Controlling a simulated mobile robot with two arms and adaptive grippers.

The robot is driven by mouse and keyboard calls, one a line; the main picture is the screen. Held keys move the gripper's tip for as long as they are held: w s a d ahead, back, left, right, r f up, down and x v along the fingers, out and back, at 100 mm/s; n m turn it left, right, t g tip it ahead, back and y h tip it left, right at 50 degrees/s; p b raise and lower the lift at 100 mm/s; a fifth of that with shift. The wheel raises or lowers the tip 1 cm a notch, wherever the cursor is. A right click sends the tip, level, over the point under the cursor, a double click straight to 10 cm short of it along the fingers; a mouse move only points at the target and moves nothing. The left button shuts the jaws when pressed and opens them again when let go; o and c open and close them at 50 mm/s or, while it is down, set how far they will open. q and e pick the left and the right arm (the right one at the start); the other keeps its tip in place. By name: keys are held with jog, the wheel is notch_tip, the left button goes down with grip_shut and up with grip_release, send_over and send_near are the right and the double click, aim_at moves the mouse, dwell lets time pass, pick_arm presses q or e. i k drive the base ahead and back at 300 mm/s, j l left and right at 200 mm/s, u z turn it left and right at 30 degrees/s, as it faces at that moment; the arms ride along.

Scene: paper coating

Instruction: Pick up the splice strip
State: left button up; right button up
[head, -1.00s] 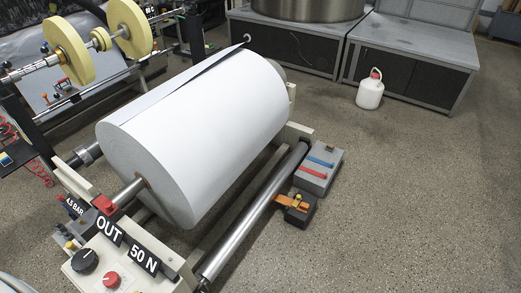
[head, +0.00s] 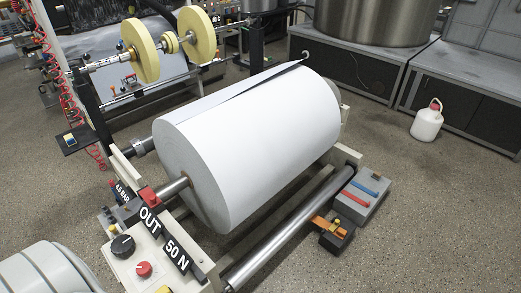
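A blue strip (head: 365,188) and a red strip (head: 356,197) lie side by side on top of a grey box (head: 350,209) at the right end of the roll stand. I cannot tell which one is the splice strip. A large white paper roll (head: 250,150) lies on the stand, with a dark gap along a loose paper edge on its top. Neither of my grippers is in view. A white ribbed part at the lower left looks like part of my arm.
A steel roller (head: 290,228) runs along the stand's front. A small dark block with an orange piece (head: 333,229) sits beside the grey box. A control panel (head: 140,258) is at front left. A white jug (head: 426,122) stands on the floor, which is clear at right.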

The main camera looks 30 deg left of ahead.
aim_at(347, 194)
jog(key=i+u, duration=0.1)
jog(key=u, duration=0.6)
jog(key=i+l+u, duration=0.2)
jog(key=l, duration=0.15)
jog(key=i+l+u, duration=0.2)
jog(key=l, duration=0.15)
jog(key=i+l+u, duration=0.2)
jog(key=l, duration=0.15)
jog(key=l+u, duration=0.25)
jog(key=l, duration=0.15)
jog(key=i+l+u, duration=0.2)
jog(key=l, duration=0.2)
jog(key=k, duration=0.1)
